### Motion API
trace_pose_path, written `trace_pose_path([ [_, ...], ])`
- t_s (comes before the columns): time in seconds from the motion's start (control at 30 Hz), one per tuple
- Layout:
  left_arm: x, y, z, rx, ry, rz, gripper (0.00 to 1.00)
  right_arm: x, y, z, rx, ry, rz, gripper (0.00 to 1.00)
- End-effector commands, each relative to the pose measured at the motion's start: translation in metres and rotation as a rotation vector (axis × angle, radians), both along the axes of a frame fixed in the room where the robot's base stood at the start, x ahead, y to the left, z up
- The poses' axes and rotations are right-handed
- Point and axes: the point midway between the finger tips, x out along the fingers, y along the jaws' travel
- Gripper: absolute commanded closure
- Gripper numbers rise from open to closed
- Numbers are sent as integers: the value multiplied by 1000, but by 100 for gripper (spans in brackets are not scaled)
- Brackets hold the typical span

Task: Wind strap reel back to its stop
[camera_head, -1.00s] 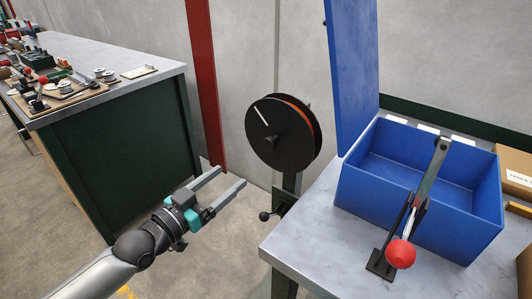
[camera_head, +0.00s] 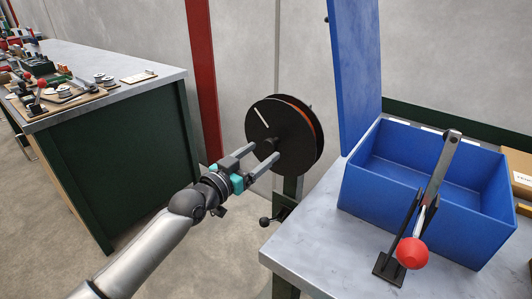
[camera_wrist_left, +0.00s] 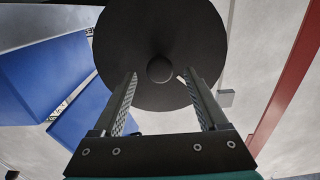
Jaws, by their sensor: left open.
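The strap reel (camera_head: 290,125) is a black disc on a post, with an orange-brown edge of strap behind its face. A white line (camera_head: 261,115) marks its upper left face. A dark round knob stands out at its centre; in the left wrist view the knob (camera_wrist_left: 160,70) lies between my finger lines. My left gripper (camera_head: 264,149) is open in front of the disc, its fingertips close to the knob. I cannot tell whether the fingers reach around it. My right gripper is not in view.
A small black ball-ended lever (camera_head: 266,221) is below the reel. A grey table (camera_head: 310,255) at right bears a blue open box (camera_head: 375,200) and a red-knobbed lever (camera_head: 411,252). A green-sided workbench (camera_head: 120,165) with parts is at left. A red post (camera_head: 203,80) stands behind.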

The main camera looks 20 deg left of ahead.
Motion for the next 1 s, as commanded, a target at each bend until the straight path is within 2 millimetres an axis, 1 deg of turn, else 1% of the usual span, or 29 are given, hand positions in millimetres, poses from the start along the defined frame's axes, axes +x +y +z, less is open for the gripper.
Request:
trace_pose_path([
  [0.03, 7, -3, 0, -2, -2, -1, 24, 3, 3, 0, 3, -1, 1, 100],
  [0.1, 13, -5, -1, -2, -2, -1, 24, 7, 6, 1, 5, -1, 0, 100],
  [0.3, 25, -9, 0, -1, 0, 0, 24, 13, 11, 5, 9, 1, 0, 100],
  [0.67, 27, -10, 0, 0, 0, -1, 24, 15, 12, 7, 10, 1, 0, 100],
  [1.0, 27, -10, 0, 0, 0, -1, 63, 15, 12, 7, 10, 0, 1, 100],
])
